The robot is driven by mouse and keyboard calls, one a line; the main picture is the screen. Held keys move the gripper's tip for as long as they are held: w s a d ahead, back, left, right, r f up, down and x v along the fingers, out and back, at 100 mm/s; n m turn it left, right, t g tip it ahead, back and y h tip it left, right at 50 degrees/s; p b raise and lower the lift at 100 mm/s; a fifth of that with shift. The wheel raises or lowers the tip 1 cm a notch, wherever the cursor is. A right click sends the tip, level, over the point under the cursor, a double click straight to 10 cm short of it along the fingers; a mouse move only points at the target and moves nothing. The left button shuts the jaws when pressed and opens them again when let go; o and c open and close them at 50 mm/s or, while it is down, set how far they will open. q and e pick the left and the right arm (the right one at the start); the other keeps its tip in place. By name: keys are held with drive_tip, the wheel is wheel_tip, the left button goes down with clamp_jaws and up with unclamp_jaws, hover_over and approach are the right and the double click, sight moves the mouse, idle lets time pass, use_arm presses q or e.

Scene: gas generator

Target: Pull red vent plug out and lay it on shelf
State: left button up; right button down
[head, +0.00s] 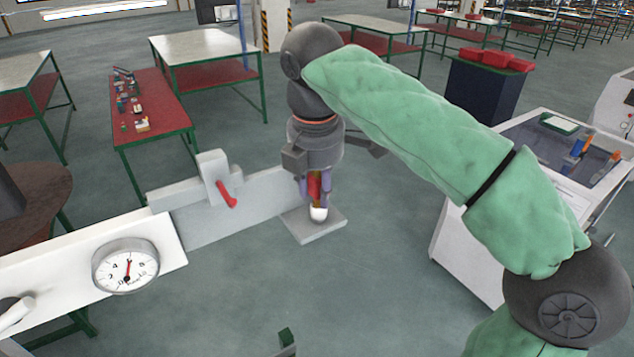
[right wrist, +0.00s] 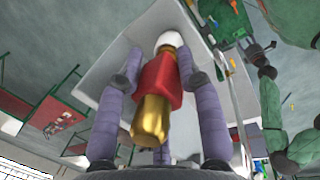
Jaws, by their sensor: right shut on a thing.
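The red vent plug (head: 315,185) is upright in my right gripper (head: 316,192), with its white tip down. In the right wrist view the plug (right wrist: 158,88) shows a gold shaft, a red collar and a white end, between the purple fingers of the gripper (right wrist: 165,75). My right gripper is shut on it. The shelf (head: 312,234) is a small flat grey plate, and the white tip is over it in the head view. I cannot tell whether the tip touches it. My left gripper is not in view.
A grey panel carries a block with a red lever (head: 226,194). A pressure gauge (head: 126,266) sits on the white panel at left. A white cabinet (head: 468,250) stands at right behind my arm. Tables fill the background. The floor in front of the shelf looks clear.

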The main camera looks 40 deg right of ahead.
drive_tip(key=shift+s+d+r, duration=0.1)
drive_tip(key=shift+r, duration=0.1)
drive_tip(key=shift+r+p, duration=0.35)
drive_tip(key=shift+p, duration=0.15)
drive_tip(key=shift+d+r+p, duration=0.1)
drive_tip(key=shift+r+p, duration=0.35)
drive_tip(key=shift+s+r+p, duration=0.1)
drive_tip(key=shift+r+p, duration=0.2)
drive_tip(key=shift+r, duration=0.25)
drive_tip(key=shift+r, duration=1.1)
drive_tip(key=shift+r, duration=1.35)
idle(0.4)
